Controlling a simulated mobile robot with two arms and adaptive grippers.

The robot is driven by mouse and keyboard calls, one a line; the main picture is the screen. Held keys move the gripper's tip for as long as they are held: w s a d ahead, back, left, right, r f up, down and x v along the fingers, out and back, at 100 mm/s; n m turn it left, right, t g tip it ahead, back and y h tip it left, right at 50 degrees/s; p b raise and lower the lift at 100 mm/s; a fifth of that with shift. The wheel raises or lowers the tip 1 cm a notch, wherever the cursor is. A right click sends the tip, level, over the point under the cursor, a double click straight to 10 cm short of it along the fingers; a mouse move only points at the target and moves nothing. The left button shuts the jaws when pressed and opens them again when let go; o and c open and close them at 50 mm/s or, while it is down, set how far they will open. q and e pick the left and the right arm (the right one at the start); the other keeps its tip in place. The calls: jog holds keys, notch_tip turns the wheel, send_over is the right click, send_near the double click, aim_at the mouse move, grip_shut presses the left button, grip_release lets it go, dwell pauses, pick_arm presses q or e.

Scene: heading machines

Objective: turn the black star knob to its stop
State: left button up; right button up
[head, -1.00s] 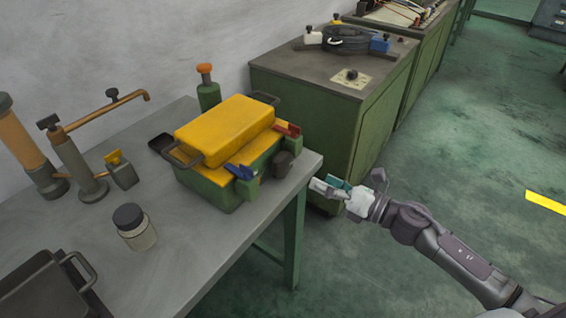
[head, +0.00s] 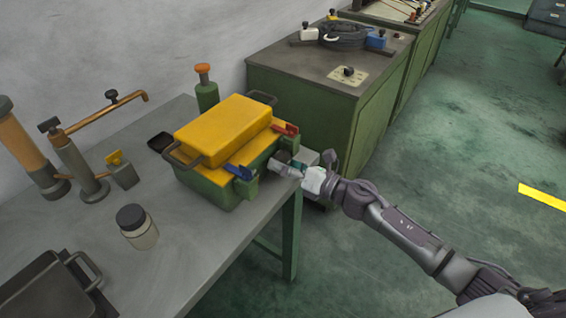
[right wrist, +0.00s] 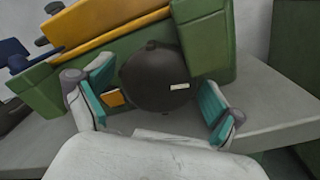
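The black knob (right wrist: 158,78) is a dark round knob with a small white mark, on the front of a green box (right wrist: 215,45) with a yellow top. In the right wrist view my right gripper (right wrist: 150,100) is open, one finger on each side of the knob, with gaps visible. In the head view the right gripper (head: 287,168) is at the box's right end and covers part of the knob (head: 282,156). I cannot tell whether a finger touches it. My left gripper is not in view.
The box (head: 208,188) stands on a grey table (head: 190,240) near its right edge. Blue (head: 240,171) and red (head: 286,129) levers flank the knob. A jar (head: 137,226), a green bottle (head: 207,93) and a pump (head: 75,165) stand around. A green cabinet (head: 310,105) is behind.

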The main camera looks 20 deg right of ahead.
jog(key=c, duration=0.9)
jog(key=shift+r+m+p, duration=0.1)
jog(key=shift+m+p, duration=0.3)
jog(key=shift+m, duration=1.6)
jog(key=o, duration=1.2)
jog(key=shift+f, duration=0.2)
